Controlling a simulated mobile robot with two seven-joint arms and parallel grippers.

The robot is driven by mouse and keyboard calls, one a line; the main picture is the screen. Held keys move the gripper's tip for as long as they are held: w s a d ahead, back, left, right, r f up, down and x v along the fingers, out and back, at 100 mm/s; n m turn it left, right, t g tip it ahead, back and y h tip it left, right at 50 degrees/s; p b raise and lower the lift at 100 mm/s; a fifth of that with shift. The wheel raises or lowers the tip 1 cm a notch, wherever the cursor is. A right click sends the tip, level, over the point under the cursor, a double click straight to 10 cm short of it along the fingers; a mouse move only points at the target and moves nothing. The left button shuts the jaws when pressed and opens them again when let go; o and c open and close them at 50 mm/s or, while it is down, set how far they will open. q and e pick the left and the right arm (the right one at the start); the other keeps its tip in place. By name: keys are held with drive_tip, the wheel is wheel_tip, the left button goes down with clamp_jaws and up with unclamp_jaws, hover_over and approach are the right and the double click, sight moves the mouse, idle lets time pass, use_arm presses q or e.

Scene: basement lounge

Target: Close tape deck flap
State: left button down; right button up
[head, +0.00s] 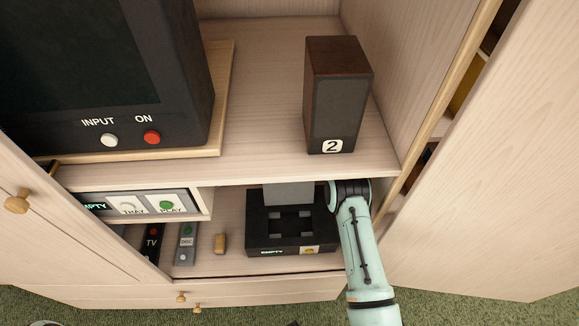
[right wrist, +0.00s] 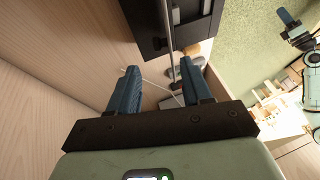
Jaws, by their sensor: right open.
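The black tape deck (head: 262,236) sits in the lower compartment of the cabinet, with a lit "EMPTY" display and a yellow button on its front. Its grey flap (head: 288,193) stands up at the back of the deck, so it is open. In the right wrist view the deck (right wrist: 207,30) is at the top, with the flap seen nearly edge-on (right wrist: 167,35). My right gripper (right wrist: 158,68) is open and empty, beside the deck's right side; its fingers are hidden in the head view. What appears to be my left gripper (right wrist: 288,19) is small at the right wrist view's edge.
A shelf above the deck carries a speaker marked 2 (head: 336,100) and a television (head: 90,70). A disc player (head: 140,204), two remotes (head: 187,243) and a small tan object (head: 220,243) are to the left. An open cabinet door (head: 480,190) stands at right.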

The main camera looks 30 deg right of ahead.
drive_tip(key=b, duration=0.4)
hover_over(289, 188)
drive_tip(key=w+d, duration=0.2)
drive_tip(key=f, duration=0.5)
drive_tip(key=shift+w+f, duration=0.2)
drive_tip(key=shift+f, duration=0.05)
use_arm(q)
wheel_tip(289, 188, down, 6)
drive_tip(key=s, duration=0.2)
drive_tip(key=shift+s+r+b, duration=0.15)
drive_tip(key=shift+s+b, duration=0.1)
drive_tip(key=shift+b, duration=0.15)
use_arm(e)
drive_tip(key=shift+a+f, duration=0.2)
drive_tip(key=shift+f, duration=0.15)
drive_tip(key=shift+w, duration=0.1)
clamp_jaws()
